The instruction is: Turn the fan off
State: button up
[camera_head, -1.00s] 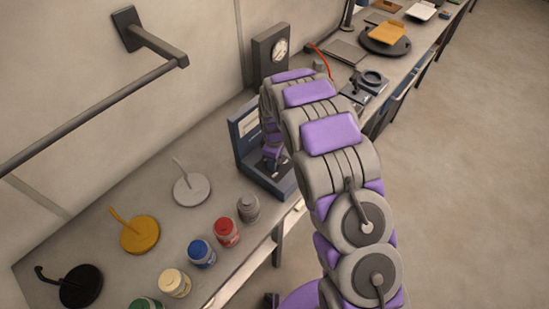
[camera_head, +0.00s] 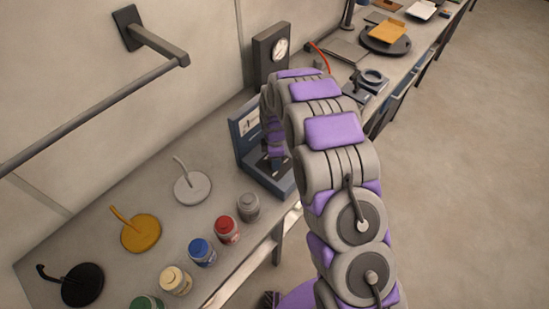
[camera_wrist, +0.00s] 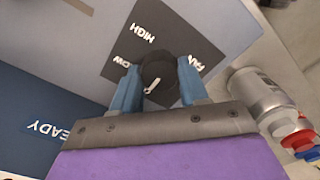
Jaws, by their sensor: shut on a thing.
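The fan control is a round black knob (camera_wrist: 158,66) on a dark panel (camera_wrist: 172,28) in the wrist view. The panel carries upside-down words: HIGH, LOW, which is partly covered, and a cut-off word that seems to be FAN. My gripper (camera_wrist: 158,84) has its blue fingers on either side of the knob and is shut on it. The knob's white pointer slants to the lower left in this view. In the head view the blue-grey unit (camera_head: 283,185) stands on the bench, and my arm hides the knob and most of my gripper.
Several lidded jars, including a grey one (camera_head: 248,207) and a red one (camera_head: 227,230), stand close left of the unit on the bench (camera_head: 150,195). A black clock box (camera_head: 268,60) stands behind. A wall rail (camera_head: 100,115) juts out at upper left. The floor at right is clear.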

jog(key=o, duration=1.1)
jog(key=shift+w, duration=0.1)
jog(key=shift+c, duration=0.2)
notch_tip(320, 180, up, 17)
jog(key=shift+r, duration=0.15)
